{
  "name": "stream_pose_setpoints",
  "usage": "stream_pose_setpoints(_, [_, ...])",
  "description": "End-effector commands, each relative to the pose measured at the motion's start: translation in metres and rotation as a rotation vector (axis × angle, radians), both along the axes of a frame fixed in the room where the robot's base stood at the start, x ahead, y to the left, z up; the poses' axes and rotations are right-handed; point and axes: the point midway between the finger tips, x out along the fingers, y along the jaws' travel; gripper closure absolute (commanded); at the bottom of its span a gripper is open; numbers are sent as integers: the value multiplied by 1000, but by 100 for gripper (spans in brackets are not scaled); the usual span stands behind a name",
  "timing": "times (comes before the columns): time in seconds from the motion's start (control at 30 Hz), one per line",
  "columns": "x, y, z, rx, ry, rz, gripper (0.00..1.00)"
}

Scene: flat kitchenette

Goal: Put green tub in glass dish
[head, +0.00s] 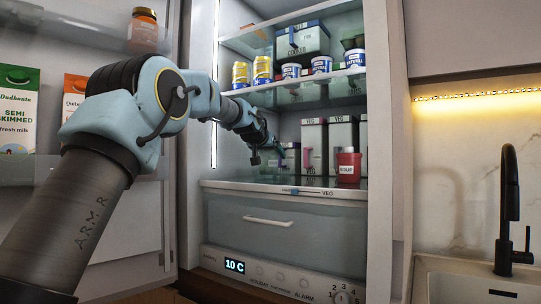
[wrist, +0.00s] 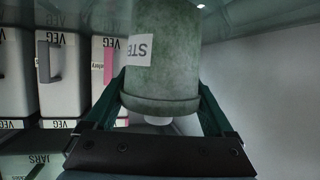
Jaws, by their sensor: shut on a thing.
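The green tub (wrist: 165,60), mottled with a partly visible label reading "STE", fills the middle of the wrist view. My gripper (wrist: 162,88) is shut on it, with one dark green finger on each side. In the head view my gripper (head: 277,150) reaches into the open fridge at the level above the drawer. The tub cannot be made out clearly there, behind my gripper and wrist. No glass dish can be made out in either view.
White VEG boxes (head: 343,137) stand at the back of the same fridge level, with a red soup container (head: 348,165) to the right. A glass shelf (head: 310,92) with tins and tubs lies above. The fridge door (head: 90,190) stands open at left. A sink (head: 470,281) is at right.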

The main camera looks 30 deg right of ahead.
Motion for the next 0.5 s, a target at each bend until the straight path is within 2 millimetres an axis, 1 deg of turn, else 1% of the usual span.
stream_pose_setpoints(0.43, [0, 0, -11, -1, -1, 0, 91])
stream_pose_setpoints(0.47, [0, 0, -11, 0, 0, 0, 9])
stream_pose_setpoints(0.5, [0, 0, -10, 0, 0, 0, 5])
